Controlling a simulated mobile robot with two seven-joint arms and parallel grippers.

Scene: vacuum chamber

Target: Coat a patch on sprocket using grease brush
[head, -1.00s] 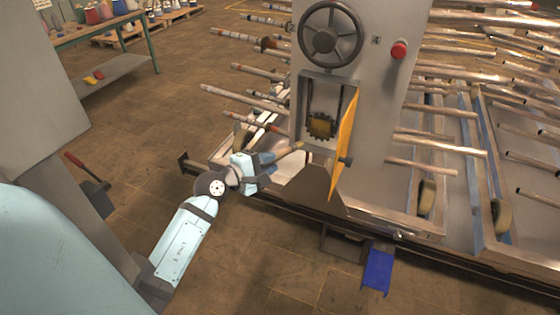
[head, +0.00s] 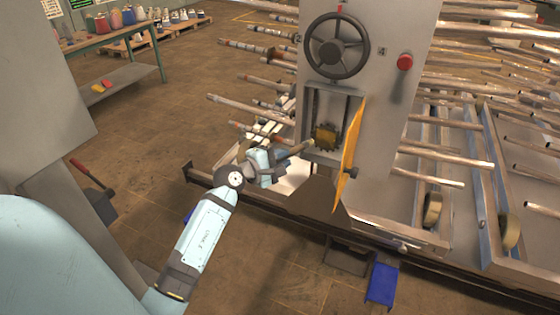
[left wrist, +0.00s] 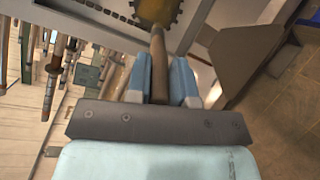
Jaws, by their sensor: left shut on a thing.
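The sprocket (head: 326,136) is a toothed, brass-coloured wheel in a recess of the grey machine panel, below the handwheel. It also shows at the top of the left wrist view (left wrist: 158,10). My left gripper (head: 280,158) is in front of the recess, to its left, and is shut on the grease brush (head: 296,150). In the left wrist view, the brush's brown handle (left wrist: 158,65) runs between the two blue fingers toward the sprocket. The brush's far end overlaps the sprocket's lower edge there; I cannot tell whether they touch. My right gripper is not in view.
An open yellow guard (head: 350,150) stands just right of the recess. A black handwheel (head: 337,45) is above, and a red button (head: 404,62) is to its right. Metal rods stick out on both sides. A blue pedal (head: 382,284) is low in front.

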